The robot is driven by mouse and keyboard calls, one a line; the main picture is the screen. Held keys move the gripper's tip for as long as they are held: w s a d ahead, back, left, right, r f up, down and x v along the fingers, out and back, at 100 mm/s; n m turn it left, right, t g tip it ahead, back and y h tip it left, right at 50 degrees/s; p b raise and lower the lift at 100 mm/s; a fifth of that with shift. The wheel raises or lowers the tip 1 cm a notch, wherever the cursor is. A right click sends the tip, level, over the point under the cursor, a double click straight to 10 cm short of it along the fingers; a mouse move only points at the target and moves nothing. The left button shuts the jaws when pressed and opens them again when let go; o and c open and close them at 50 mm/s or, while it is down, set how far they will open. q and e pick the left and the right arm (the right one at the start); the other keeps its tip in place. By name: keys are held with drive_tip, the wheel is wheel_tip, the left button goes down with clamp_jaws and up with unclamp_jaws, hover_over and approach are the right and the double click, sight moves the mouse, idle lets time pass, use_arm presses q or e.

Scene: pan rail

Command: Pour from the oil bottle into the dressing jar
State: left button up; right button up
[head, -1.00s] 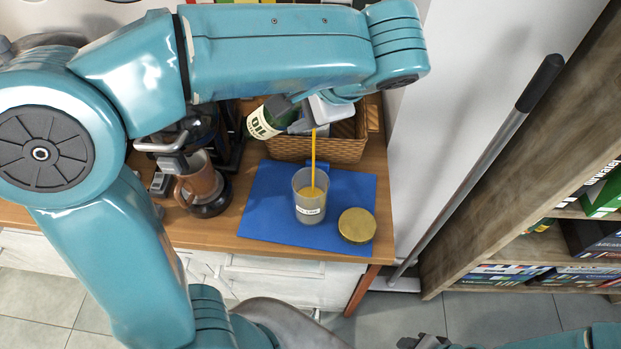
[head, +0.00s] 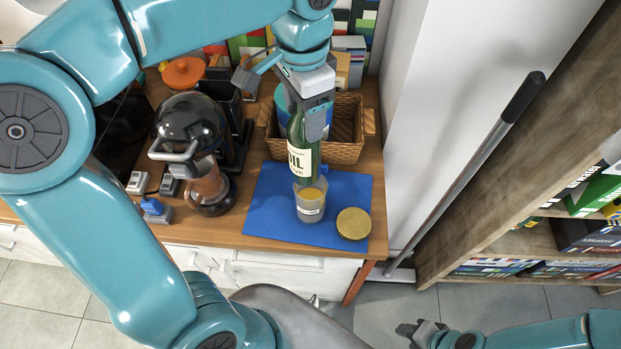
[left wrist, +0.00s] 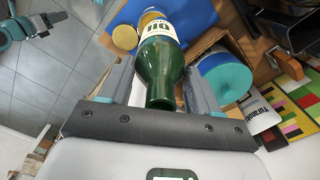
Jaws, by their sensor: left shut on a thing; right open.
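The green oil bottle (head: 301,154) with its white label is upright in my left gripper (head: 316,118), just behind the dressing jar. In the left wrist view the oil bottle (left wrist: 161,70) sits between the two fingers of my left gripper (left wrist: 155,88). The dressing jar (head: 311,206) is clear with a small label and stands on the blue mat (head: 269,214), with yellow oil in it. The bottle hides part of the jar's back; I cannot tell if they touch. A round gold lid (head: 353,223) lies right of the jar. My right gripper (head: 417,332) is open and empty at the bottom, away from the counter.
A wicker basket (head: 345,139) stands behind the mat, with a teal and blue container (head: 283,103) beside the bottle. A wooden shelf (head: 520,235) is at the right. The mat's front is clear.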

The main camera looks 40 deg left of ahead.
use_arm(q)
drive_tip(key=shift+d, duration=0.1)
drive_tip(key=shift+r, duration=1.55)
